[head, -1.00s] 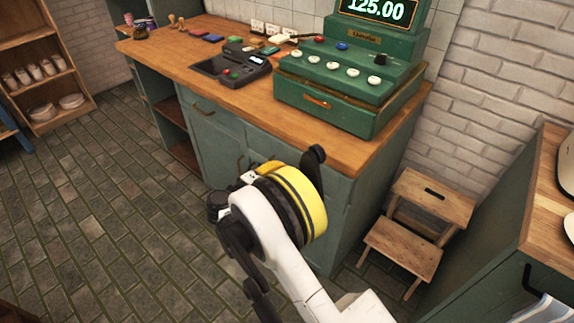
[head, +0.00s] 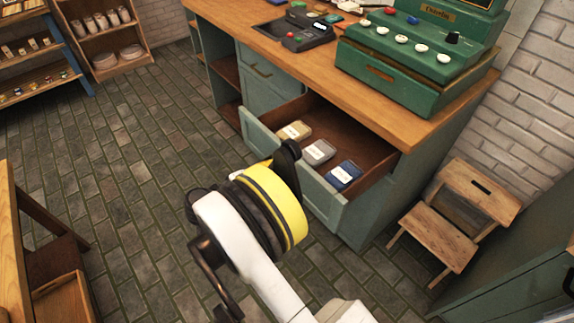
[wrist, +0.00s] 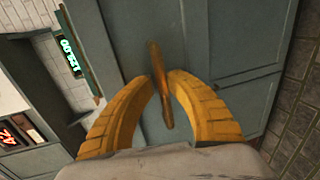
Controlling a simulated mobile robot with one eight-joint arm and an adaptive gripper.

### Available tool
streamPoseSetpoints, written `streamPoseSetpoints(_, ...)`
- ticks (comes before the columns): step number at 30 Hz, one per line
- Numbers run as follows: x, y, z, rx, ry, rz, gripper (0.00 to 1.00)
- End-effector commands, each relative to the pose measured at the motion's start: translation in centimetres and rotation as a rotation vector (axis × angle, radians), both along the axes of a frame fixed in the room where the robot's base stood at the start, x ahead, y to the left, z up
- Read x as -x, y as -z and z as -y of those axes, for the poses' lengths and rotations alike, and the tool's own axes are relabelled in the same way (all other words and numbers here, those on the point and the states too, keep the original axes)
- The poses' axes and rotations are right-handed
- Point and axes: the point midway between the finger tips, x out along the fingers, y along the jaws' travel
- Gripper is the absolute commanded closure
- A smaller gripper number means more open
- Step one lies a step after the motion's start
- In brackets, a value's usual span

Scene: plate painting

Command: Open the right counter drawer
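The right counter drawer stands pulled well out in the head view, its teal front panel (head: 326,203) facing my arm. Inside lie three small labelled containers: a yellowish one (head: 294,131), a grey one (head: 319,152) and a blue one (head: 343,176). In the wrist view my gripper (wrist: 161,82) has its two yellow ribbed fingers on either side of the brass drawer handle (wrist: 166,112), tips close against it; it looks shut on the handle. In the head view my wrist hides the handle and fingers.
The wooden counter (head: 300,82) carries a green cash register (head: 415,70) and a dark card terminal (head: 306,38). A closed drawer (head: 262,72) is to the left. A wooden step stool (head: 455,215) stands right. The tiled floor (head: 130,170) left of my arm is clear.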

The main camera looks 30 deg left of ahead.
Motion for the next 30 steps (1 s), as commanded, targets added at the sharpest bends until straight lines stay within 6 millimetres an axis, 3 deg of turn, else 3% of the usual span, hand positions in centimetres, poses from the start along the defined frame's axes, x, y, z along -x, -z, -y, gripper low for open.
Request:
streamPoseSetpoints(9, 0.0, 0.0, 0.0, 0.000, 0.000, -0.001, 0.68)
streamPoseSetpoints(13, 0.9, -0.2, -0.4, 0.000, -0.001, -0.001, 0.68)
streamPoseSetpoints(24, 7.9, -1.8, -3.3, 0.000, -0.002, 0.000, 0.68)
streamPoseSetpoints(30, 10.3, -2.4, -4.3, 0.000, 0.000, 0.000, 0.68)
